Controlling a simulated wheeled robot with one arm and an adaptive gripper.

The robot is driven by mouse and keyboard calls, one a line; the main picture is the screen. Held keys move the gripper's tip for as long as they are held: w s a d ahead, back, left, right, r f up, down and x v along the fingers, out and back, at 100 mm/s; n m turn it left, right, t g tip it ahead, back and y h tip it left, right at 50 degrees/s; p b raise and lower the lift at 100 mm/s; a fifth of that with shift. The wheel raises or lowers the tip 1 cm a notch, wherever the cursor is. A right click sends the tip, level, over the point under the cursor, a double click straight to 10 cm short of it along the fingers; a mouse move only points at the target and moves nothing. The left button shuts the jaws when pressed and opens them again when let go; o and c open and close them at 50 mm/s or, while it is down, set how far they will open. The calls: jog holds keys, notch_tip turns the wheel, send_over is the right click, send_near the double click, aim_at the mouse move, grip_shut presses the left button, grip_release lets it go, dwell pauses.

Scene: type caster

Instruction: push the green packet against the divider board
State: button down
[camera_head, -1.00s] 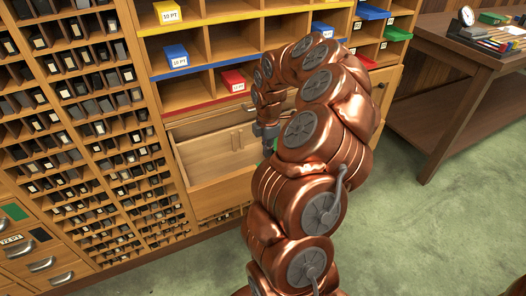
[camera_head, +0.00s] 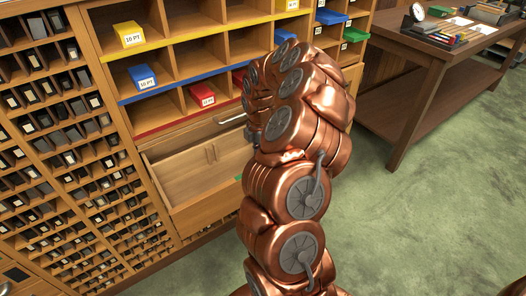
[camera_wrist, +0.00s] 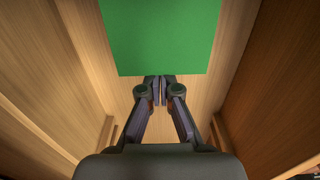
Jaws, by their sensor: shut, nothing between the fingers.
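The green packet (camera_wrist: 160,38) is a flat bright green block in the wrist view, with its far end cut off by the top edge. It lies inside the open drawer (camera_head: 190,215), and only a small green bit (camera_head: 238,178) shows in the head view, beside my arm. My gripper (camera_wrist: 160,88) is shut and empty, its fingertips at the packet's near edge; whether they touch it I cannot tell. In the head view my arm hides the gripper. I cannot clearly pick out the divider board; wooden boards stand on both sides in the wrist view.
Cubbyholes above the drawer hold a yellow box (camera_head: 129,35), a blue box (camera_head: 143,77) and a red box (camera_head: 202,95). A wooden table (camera_head: 425,50) with small items stands at right. The green floor (camera_head: 430,200) before it is clear.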

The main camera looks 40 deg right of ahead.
dwell(0.4)
jog(key=shift+w+a, duration=0.15)
jog(key=shift+a, duration=0.5)
jog(key=a, duration=0.2)
jog(key=shift+w+a, duration=0.25)
jog(key=shift+a, duration=0.15)
notch_tip(320, 180, up, 10)
